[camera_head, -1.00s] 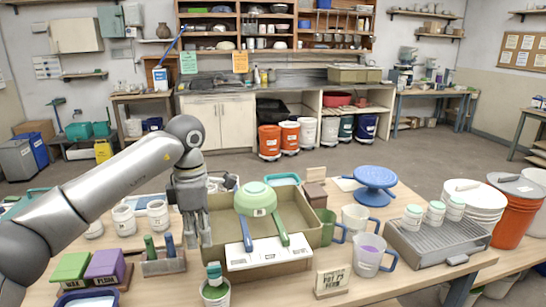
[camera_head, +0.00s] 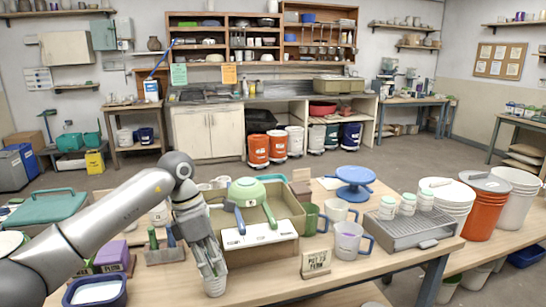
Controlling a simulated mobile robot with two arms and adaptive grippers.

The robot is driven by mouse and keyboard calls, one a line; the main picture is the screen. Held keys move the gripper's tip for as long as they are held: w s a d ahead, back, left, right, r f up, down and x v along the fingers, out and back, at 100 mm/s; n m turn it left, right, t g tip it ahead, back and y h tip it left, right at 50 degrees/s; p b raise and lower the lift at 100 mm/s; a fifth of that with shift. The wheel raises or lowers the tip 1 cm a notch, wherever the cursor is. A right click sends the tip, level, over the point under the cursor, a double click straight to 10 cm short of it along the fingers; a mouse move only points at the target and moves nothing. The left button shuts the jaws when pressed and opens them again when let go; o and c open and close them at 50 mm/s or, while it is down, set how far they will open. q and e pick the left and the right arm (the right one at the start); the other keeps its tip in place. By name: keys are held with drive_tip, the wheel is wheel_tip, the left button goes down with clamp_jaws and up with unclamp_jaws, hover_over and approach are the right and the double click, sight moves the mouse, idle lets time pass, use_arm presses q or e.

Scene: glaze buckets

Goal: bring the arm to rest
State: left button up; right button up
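My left arm comes in from the left, and its grey gripper (camera_head: 212,268) points down near the table's front edge. Its fingers overlap a small white cup (camera_head: 215,287) in the picture. I cannot tell whether they touch it, or whether the fingers are open or shut. My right gripper is not in view.
A tan box (camera_head: 288,208) with a green bowl (camera_head: 246,191) stands right of my gripper. A wooden holder (camera_head: 165,256) and a blue tub (camera_head: 95,292) are to the left. Pitchers (camera_head: 349,240), a grey tray (camera_head: 412,232) and an orange bucket (camera_head: 484,213) stand right.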

use_arm(q)
drive_tip(key=w+d+f+n+t+h, duration=0.1)
drive_tip(key=d+f+n+t+h, duration=0.1)
drive_tip(key=d+f+n+h, duration=1.05)
drive_tip(key=s+a+f+n+t+y, duration=0.1)
drive_tip(key=a+f+n+t+y, duration=0.25)
drive_tip(key=f+n, duration=0.45)
drive_tip(key=s+a+f+n+t+y, duration=0.15)
drive_tip(key=a+f+n+t, duration=0.35)
drive_tip(key=f, duration=0.6)
drive_tip(key=s+a+f+n+t+y, duration=0.1)
drive_tip(key=a+f+n+t+y, duration=0.15)
drive_tip(key=f+n, duration=0.65)
drive_tip(key=s+a+f+n+g+y, duration=0.3)
drive_tip(key=s+a+f+n, duration=0.15)
drive_tip(key=s+f, duration=0.6)
drive_tip(key=s+a+f+n+g+y, duration=0.25)
drive_tip(key=s+a+f+n, duration=0.2)
drive_tip(key=s+f, duration=0.65)
drive_tip(key=s+a+f+n+g+y, duration=0.1)
drive_tip(key=s+f+n+g, duration=0.1)
drive_tip(key=s, duration=1.1)
drive_tip(key=s+a+f+n+g+y, duration=0.1)
drive_tip(key=s+f+n+g, duration=0.1)
drive_tip(key=s, duration=1.2)
drive_tip(key=shift+s+a+f+n+g, duration=0.35)
drive_tip(key=shift+f+g, duration=0.3)
drive_tip(key=shift+g, duration=0.2)
